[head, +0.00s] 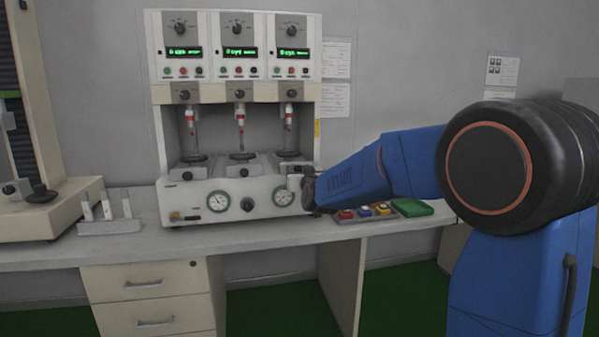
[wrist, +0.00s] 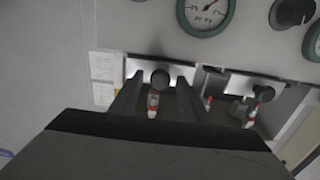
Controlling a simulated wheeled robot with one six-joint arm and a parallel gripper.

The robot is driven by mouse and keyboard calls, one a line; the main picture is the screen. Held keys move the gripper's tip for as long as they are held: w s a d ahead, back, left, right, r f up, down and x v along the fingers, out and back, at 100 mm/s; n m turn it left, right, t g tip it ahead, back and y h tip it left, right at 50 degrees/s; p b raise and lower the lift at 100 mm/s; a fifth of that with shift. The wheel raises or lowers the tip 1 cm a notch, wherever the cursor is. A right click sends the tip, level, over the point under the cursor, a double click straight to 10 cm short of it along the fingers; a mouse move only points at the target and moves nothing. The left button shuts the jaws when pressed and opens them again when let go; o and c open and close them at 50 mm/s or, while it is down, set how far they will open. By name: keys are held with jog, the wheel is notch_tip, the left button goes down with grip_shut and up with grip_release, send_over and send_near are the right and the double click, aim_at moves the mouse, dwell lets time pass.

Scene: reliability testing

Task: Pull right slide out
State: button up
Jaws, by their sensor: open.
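The right slide (head: 288,167) is a metal plate at the foot of the test machine's right station, mostly pushed in beneath its tube. In the wrist view, which is turned over, its plate (wrist: 133,66) lies at the left and its round black knob (wrist: 160,79) faces me. My gripper (wrist: 159,84) is open, with one dark finger on each side of that knob. I cannot tell whether the fingers touch it. In the head view my gripper (head: 307,189) is at the machine's right front, partly hiding the right station's knob.
The middle slide (head: 241,171) and left slide (head: 187,173) sit alongside. Pressure gauges (head: 219,201) and a dark dial (head: 248,204) are on the front panel below. A tray of coloured parts (head: 364,213) lies on the bench under my arm. A white rack (head: 110,227) stands left.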

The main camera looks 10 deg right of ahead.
jog(key=shift+c, duration=0.3)
grip_shut()
jog(key=s, duration=1.4)
jog(key=shift+s, duration=0.4)
jog(key=shift+o, duration=0.3)
grip_release()
